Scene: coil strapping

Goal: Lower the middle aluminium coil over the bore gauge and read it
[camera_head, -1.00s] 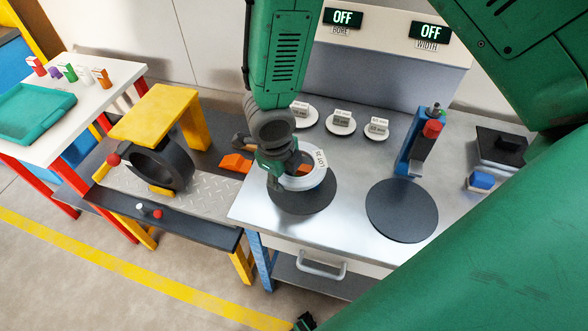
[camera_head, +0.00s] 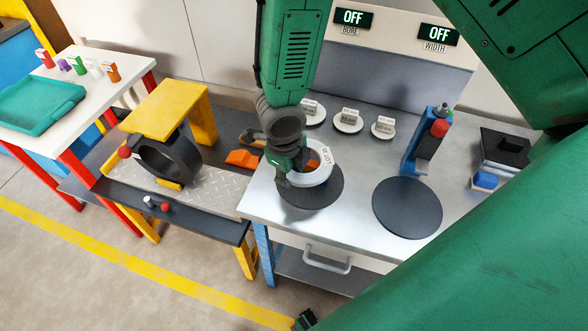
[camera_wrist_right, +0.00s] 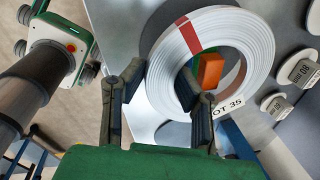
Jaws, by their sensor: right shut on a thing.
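The aluminium coil (camera_head: 324,172) is a pale ring with a paper label, held low over the left dark disc (camera_head: 305,199) on the steel bench. In the right wrist view the coil (camera_wrist_right: 259,42) shows a red band and a lot tag. My right gripper (camera_head: 290,172) is shut on its wall, one finger in the bore and one outside, as the right wrist view (camera_wrist_right: 158,92) shows. An orange and green part (camera_wrist_right: 210,69), perhaps the bore gauge, shows through the bore; I cannot tell whether the coil surrounds it. The BORE display (camera_head: 353,18) reads OFF.
Three white round pieces with cards, including the middle one (camera_head: 348,127), stand behind the coil. A blue post with a red knob (camera_head: 437,130) stands by the right dark disc (camera_head: 407,208). The WIDTH display (camera_head: 438,35) reads OFF. A yellow-framed stand (camera_head: 160,110) is at left.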

